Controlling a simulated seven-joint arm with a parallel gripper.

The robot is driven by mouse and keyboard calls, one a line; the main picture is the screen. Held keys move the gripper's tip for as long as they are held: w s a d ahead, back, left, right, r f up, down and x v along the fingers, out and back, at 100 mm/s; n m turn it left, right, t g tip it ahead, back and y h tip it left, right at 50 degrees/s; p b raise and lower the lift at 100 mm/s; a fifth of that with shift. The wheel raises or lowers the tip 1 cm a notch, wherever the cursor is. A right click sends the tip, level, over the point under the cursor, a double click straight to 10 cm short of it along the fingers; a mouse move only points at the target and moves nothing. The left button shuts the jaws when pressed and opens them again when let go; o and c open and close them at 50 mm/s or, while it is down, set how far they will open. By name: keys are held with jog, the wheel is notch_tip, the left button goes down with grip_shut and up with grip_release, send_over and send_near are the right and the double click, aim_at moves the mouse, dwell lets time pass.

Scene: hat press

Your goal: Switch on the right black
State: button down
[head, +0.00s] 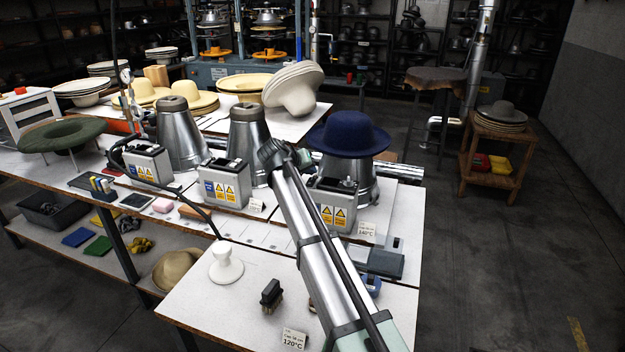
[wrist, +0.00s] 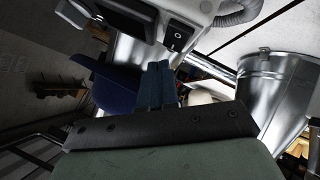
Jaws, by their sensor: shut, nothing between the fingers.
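The right control box (head: 333,204) is grey with yellow warning labels and stands in front of the cone under the navy hat (head: 349,134). In the wrist view, a black rocker switch (wrist: 177,38) with white marks sits on the pale face of a box (wrist: 204,8), close to the navy hat (wrist: 115,92). My gripper (head: 301,157) is beside the hat's left brim, above and left of the right box. Its fingers (wrist: 156,68) are shut and empty. In the wrist view they point toward the switch, with a visible gap below it. I cannot tell the switch's position.
Two more control boxes, the middle one (head: 225,183) and the left one (head: 146,164), stand in front of bare metal cones (head: 249,140). A bare cone (wrist: 275,85) fills the wrist view's right. A white stand (head: 226,264) and a brush (head: 271,296) are on the front table.

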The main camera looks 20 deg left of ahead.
aim_at(309, 182)
jog(key=shift+f, duration=0.15)
jog(key=shift+w+f, duration=0.1)
jog(key=shift+f, duration=0.15)
jog(key=shift+f, duration=0.35)
dwell(0.8)
jog(key=shift+r, duration=0.1)
jog(key=shift+r, duration=0.65)
jog(key=shift+r, duration=0.1)
jog(key=shift+s+r, duration=0.25)
jog(key=shift+r, duration=0.95)
jog(key=shift+s+r, duration=0.2)
jog(key=shift+r, duration=1)
